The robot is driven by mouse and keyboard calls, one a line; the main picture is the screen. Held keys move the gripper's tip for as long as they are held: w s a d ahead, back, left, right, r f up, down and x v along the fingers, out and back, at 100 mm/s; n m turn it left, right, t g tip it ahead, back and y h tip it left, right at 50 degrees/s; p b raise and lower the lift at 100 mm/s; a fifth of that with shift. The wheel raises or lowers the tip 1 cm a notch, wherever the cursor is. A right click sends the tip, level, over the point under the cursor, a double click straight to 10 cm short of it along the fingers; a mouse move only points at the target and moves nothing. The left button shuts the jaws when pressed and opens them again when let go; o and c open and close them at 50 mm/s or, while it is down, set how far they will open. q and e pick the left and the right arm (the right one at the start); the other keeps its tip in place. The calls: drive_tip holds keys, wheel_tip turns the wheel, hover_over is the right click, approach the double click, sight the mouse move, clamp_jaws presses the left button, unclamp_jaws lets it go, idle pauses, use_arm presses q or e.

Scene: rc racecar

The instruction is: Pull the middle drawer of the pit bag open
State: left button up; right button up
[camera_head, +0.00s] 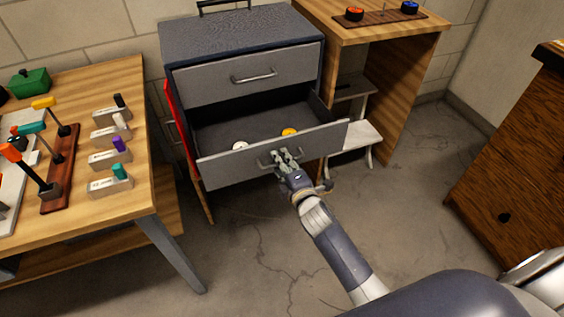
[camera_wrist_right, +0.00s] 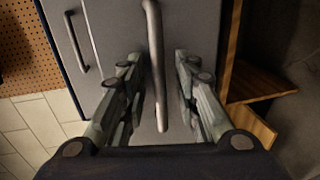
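The pit bag (camera_head: 240,38) is a dark grey cabinet at the top centre of the head view. Its upper drawer (camera_head: 250,76) is shut. The drawer below it, the middle drawer (camera_head: 225,170), stands well out, with its inside showing. My right gripper (camera_head: 283,158) is at this drawer's handle (camera_head: 266,162). In the right wrist view the handle (camera_wrist_right: 154,60) lies between the two fingers of my right gripper (camera_wrist_right: 157,62), with a gap on each side. The fingers are apart. My left gripper is not in view.
A white roll (camera_head: 240,146) and a yellow roll (camera_head: 289,132) lie in the open drawer. A wooden bench (camera_head: 400,65) and a white step stool (camera_head: 350,138) stand right of the bag. Floor in front is clear.

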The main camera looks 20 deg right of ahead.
drive_tip(key=s+r, duration=0.2)
drive_tip(key=s, duration=0.9)
drive_tip(key=shift+s+d+r, duration=0.15)
drive_tip(key=shift+s+d, duration=0.1)
drive_tip(key=shift+s, duration=0.1)
